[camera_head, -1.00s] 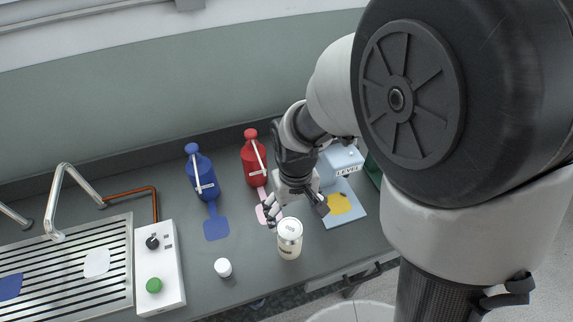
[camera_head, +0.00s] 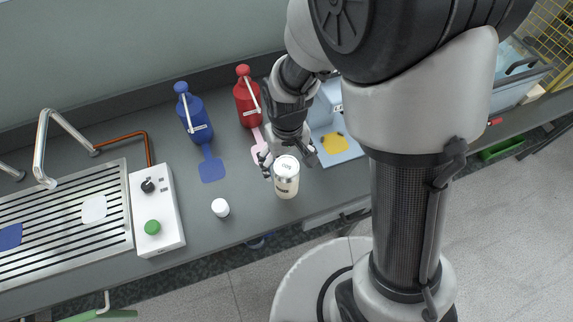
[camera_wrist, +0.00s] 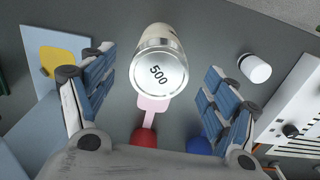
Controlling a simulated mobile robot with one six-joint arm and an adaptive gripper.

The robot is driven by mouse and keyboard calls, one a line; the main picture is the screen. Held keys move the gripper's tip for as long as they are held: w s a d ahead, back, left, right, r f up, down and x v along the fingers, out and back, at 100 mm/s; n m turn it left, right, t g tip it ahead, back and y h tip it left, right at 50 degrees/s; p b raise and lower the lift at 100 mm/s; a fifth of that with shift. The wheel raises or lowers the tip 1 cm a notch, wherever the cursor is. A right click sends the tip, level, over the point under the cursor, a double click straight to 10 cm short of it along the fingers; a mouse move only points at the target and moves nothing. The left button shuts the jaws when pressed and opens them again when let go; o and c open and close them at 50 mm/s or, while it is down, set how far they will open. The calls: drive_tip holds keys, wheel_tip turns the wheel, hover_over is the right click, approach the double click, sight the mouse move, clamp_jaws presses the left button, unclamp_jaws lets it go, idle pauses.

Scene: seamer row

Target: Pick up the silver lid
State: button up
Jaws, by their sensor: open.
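The silver lid (camera_head: 286,167) is a round disc marked 500 on top of a pale jar (camera_head: 287,187) that stands upright near the bench's front edge. In the wrist view the lid (camera_wrist: 158,75) faces the camera in the upper middle, with the jar's side (camera_wrist: 157,36) behind it. My gripper (camera_head: 289,160) is open, its fingers close to the lid on the left and right. In the wrist view the blue-padded fingers (camera_wrist: 157,82) are spread wide with gaps on both sides of the lid. No contact shows.
A small white-capped pot (camera_head: 220,207) stands left of the jar. Blue (camera_head: 194,115) and red (camera_head: 246,100) bottles stand behind on the bench, with blue and pink patches before them. A control box (camera_head: 155,210) and slatted drainer (camera_head: 65,222) are left; a blue stand (camera_head: 337,147) is right.

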drive_tip(key=shift+f, duration=0.25)
drive_tip(key=shift+c, duration=0.5)
drive_tip(key=c, duration=0.7)
